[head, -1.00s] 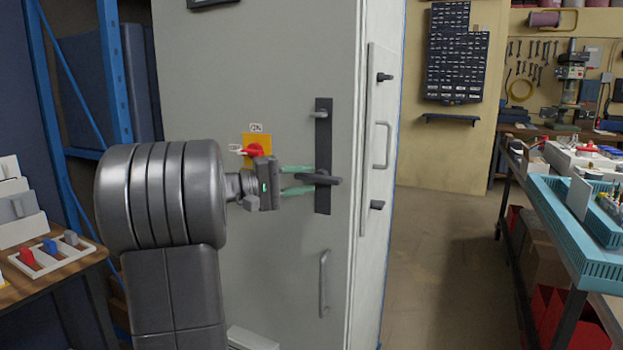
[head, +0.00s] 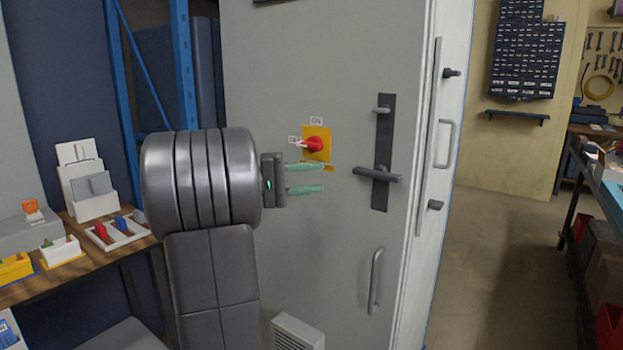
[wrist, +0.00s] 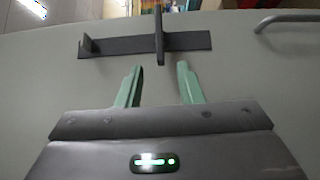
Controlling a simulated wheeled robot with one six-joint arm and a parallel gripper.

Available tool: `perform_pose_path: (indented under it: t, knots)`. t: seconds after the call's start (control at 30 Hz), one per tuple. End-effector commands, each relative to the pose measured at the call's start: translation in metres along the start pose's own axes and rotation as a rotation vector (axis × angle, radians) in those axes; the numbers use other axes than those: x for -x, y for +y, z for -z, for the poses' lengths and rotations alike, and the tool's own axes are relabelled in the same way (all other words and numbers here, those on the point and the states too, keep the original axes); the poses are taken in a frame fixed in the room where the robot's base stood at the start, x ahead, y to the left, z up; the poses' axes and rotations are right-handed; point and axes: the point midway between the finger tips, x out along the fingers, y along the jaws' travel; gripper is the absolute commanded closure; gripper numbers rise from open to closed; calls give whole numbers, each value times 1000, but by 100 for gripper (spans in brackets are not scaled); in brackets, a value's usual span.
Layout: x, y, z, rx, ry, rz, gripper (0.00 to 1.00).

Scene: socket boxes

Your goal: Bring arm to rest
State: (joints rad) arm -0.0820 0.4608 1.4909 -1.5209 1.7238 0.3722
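My gripper (head: 306,179) is in front of the grey cabinet door (head: 270,90), its two green fingers apart with nothing between them. In the head view the fingers point right, toward the black door handle (head: 378,175), with a gap between. In the wrist view the open fingers (wrist: 157,85) point at the handle plate (wrist: 190,41), and the handle lever stands out beyond their tips. My arm is held out in front of the cabinet, and my wrist is partly hidden behind it.
A red rotary switch on a yellow plate (head: 318,153) sits just above my gripper. A grey pull handle (head: 375,280) is lower on the door.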

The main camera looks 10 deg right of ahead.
Motion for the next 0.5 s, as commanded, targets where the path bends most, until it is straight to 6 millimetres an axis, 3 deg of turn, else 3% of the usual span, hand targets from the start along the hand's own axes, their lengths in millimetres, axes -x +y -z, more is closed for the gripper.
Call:
perform_pose_path:
  t: [0.27, 0.5]
  knots:
    - [-20, 0, 0, -1, -3, 0, 66]
    - [-65, -1, -1, -1, -5, 0, 66]
